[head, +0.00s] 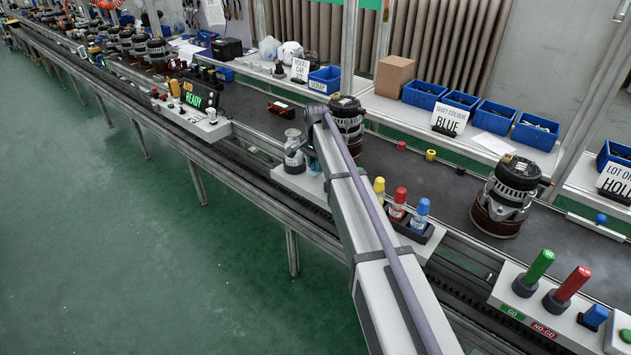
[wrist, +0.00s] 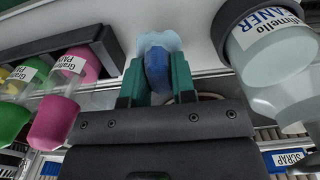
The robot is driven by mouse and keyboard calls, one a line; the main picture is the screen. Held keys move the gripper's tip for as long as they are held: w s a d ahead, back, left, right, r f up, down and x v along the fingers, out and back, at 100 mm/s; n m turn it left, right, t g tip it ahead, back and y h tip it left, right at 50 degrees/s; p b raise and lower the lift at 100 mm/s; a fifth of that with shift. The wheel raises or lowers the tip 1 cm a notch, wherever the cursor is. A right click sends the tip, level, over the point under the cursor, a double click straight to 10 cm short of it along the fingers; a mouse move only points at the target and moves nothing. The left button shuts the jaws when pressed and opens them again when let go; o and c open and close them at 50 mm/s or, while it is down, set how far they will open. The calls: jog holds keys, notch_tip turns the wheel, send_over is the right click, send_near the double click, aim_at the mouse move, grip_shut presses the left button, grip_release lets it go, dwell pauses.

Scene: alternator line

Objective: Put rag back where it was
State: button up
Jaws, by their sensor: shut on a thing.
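The rag (wrist: 156,68), dark blue with a pale blue edge, sits between the two green fingers of my gripper (wrist: 154,82) in the wrist view. The gripper is shut on it. A pale grey surface lies close behind the rag; I cannot tell whether the rag touches it. In the head view my arm hides the gripper and most of what is around it, beside the clear cleaner bottle (head: 294,152) on the grey rail-side shelf (head: 295,181).
The cleaner bottle also stands close on the right in the wrist view (wrist: 275,55). Labelled paint bottles (wrist: 65,95) in a dark rack (wrist: 105,48) are close on the left. In the head view, an alternator (head: 347,118) stands on the conveyor (head: 400,185) just behind my arm.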

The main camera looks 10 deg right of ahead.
notch_tip(320, 180, down, 4)
jog(key=b, duration=0.3)
jog(key=shift+b, duration=0.3)
jog(key=shift+r, duration=0.3)
jog(key=shift+f, duration=0.15)
jog(key=o, duration=0.8)
